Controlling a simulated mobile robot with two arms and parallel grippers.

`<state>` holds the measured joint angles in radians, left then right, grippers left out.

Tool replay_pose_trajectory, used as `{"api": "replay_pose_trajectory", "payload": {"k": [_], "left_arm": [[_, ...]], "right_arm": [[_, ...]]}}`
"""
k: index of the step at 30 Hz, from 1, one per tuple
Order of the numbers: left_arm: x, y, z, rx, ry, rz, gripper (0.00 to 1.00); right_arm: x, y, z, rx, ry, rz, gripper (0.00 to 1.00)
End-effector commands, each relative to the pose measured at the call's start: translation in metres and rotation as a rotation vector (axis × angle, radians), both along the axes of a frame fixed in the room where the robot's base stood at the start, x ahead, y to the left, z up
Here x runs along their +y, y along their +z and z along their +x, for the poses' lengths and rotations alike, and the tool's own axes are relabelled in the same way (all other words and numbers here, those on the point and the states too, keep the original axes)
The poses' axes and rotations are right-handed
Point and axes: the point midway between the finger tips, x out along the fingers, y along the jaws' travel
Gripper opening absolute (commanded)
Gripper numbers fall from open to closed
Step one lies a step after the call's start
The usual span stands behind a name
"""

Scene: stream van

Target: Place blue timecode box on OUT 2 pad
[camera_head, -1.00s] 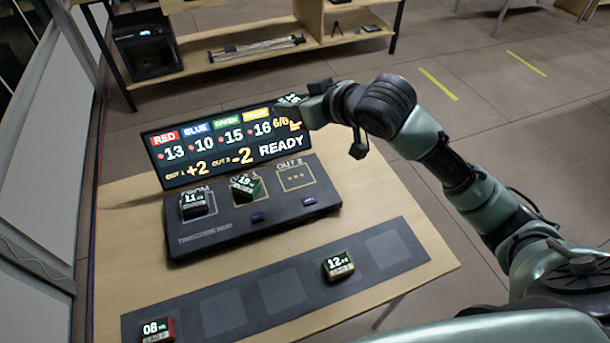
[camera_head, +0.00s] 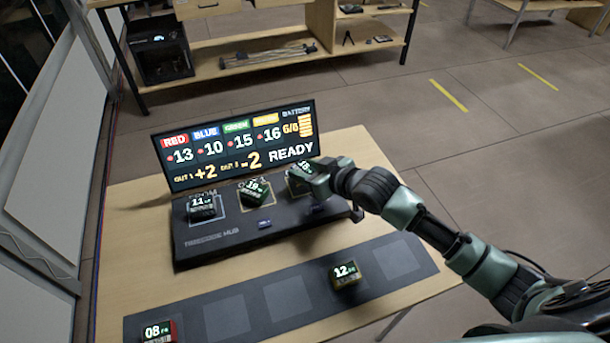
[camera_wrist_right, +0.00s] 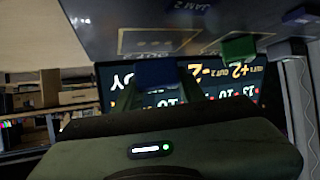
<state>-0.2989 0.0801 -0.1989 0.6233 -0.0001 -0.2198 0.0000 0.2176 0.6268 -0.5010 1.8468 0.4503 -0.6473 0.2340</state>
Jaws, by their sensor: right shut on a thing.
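My right gripper (camera_head: 308,182) is shut on the blue timecode box (camera_head: 298,168), whose lit display faces up. It is over the right part of the timecode hub (camera_head: 236,238), where it covers the OUT 2 pad in the head view. In the right wrist view the blue box (camera_wrist_right: 157,74) sits between the fingers, close to the outlined OUT 2 pad (camera_wrist_right: 150,42). I cannot tell whether the box touches the pad. A green box (camera_head: 254,192) sits tilted on the middle pad. My left gripper is not in view.
A box reading 11 (camera_head: 202,206) stands on the hub's left pad. The scoreboard (camera_head: 235,145) rises behind the hub. A dark strip (camera_head: 224,317) in front holds a yellow box (camera_head: 346,274) and a red box (camera_head: 160,331); its other squares are bare.

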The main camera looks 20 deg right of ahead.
Motion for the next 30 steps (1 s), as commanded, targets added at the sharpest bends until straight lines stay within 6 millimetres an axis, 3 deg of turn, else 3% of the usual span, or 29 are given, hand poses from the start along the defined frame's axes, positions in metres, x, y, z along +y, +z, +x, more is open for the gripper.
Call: {"api": "replay_pose_trajectory", "payload": {"k": [5, 17, 18, 19, 30], "left_arm": [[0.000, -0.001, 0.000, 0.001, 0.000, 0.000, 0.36], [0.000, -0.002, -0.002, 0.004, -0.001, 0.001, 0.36], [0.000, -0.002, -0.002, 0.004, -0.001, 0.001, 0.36], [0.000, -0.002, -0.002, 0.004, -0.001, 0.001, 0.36], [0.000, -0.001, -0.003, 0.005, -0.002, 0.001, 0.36]], "right_arm": [[0.000, -0.022, 0.000, 0.000, 0.000, 0.001, 0.00], [0.000, -0.027, 0.000, -0.001, 0.000, 0.000, 0.00], [0.000, -0.026, 0.000, 0.000, 0.000, 0.000, 0.51], [0.000, -0.026, 0.000, 0.000, 0.000, 0.000, 0.59], [0.000, -0.023, 0.000, -0.001, 0.000, 0.000, 0.61]]}}
